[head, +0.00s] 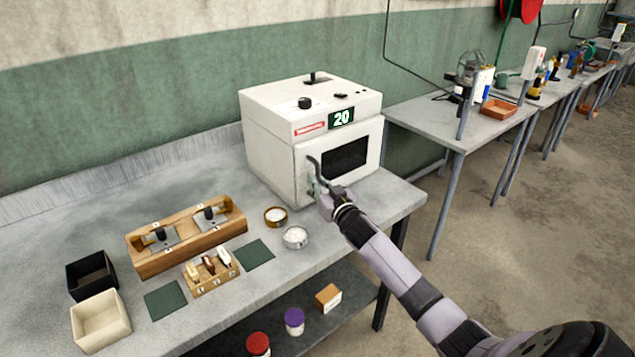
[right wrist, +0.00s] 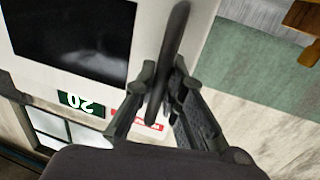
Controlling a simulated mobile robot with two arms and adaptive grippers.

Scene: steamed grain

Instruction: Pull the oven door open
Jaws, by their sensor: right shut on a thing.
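The white oven (head: 270,130) stands at the right end of the grey bench, with a green "20" display on its front. Its door (head: 372,134) has a dark window and looks shut or nearly shut; I cannot tell which. My right gripper (head: 316,182) is at the left side of the door. It is shut on the dark door handle (head: 315,165). In the right wrist view the handle (right wrist: 172,45) runs between the two fingers of the gripper (right wrist: 163,85), beside the door window. My left gripper is not in view.
On the bench (head: 320,244), a round brown-rimmed dish (head: 275,217) and a metal dish (head: 295,237) stand close in front of the oven. A wooden stand (head: 143,262), a small wooden rack (head: 214,285) and two boxes are further left. Another table (head: 430,125) stands behind right.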

